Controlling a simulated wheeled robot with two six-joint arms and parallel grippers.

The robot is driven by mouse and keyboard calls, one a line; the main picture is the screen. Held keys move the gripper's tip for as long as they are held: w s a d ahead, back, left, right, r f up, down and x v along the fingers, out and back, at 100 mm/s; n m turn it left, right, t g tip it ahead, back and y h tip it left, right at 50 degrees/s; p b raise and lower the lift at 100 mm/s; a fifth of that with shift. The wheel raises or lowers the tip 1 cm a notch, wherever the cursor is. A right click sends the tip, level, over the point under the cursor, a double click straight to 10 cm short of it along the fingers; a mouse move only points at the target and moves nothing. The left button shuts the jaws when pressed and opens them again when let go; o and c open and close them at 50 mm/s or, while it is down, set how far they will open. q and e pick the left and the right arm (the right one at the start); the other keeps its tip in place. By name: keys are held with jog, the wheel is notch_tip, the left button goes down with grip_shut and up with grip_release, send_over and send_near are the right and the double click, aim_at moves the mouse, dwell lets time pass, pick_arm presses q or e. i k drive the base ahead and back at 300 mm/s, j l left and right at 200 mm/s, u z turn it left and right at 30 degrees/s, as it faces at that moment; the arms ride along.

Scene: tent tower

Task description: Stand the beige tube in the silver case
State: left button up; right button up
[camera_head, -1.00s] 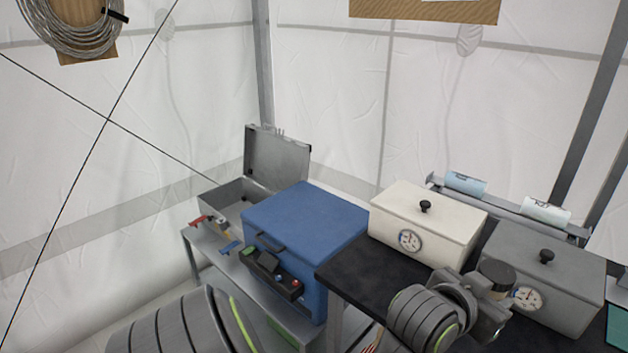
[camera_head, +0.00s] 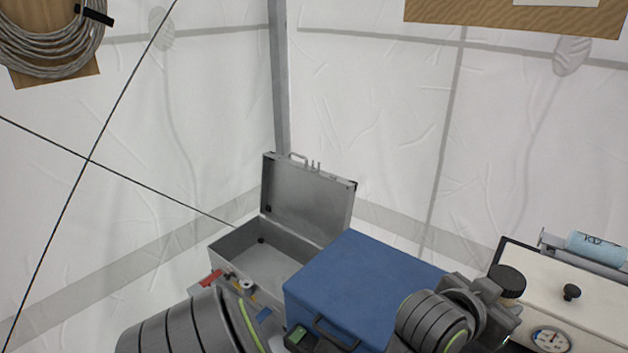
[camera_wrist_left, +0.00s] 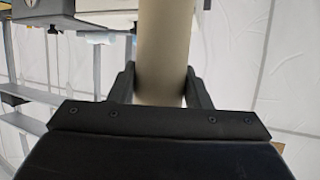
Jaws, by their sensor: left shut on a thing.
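The silver case (camera_head: 252,268) stands open beyond my arm in the head view, its lid raised at the back. The part of its inside that shows looks empty. The beige tube (camera_wrist_left: 165,45) is between the two dark fingers of my left gripper (camera_wrist_left: 161,85) in the left wrist view. The gripper is shut on it, and the tube runs up out of the frame. In the head view my arm's wrist is at the lower right, clear of the case, and the fingertips cannot be made out. My right gripper is not in view.
A blue box (camera_head: 365,285) stands right beside the case, between it and my wrist. Red and other small items (camera_head: 211,279) lie at the case's front. A white box with a dial (camera_head: 585,318) is at the right. Tent walls close off the back.

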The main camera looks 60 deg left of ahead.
aim_at(262, 264)
jog(key=j, duration=0.5)
jog(key=k+j+z, duration=0.1)
jog(key=j, duration=0.45)
jog(key=k+j, duration=0.1)
jog(key=j, duration=0.4)
jog(key=k+j+z, duration=0.1)
jog(key=j, duration=0.4)
jog(key=k+j, duration=0.1)
jog(key=j, duration=0.4)
jog(key=j+z, duration=0.1)
jog(key=j, duration=0.4)
jog(key=k, duration=0.1)
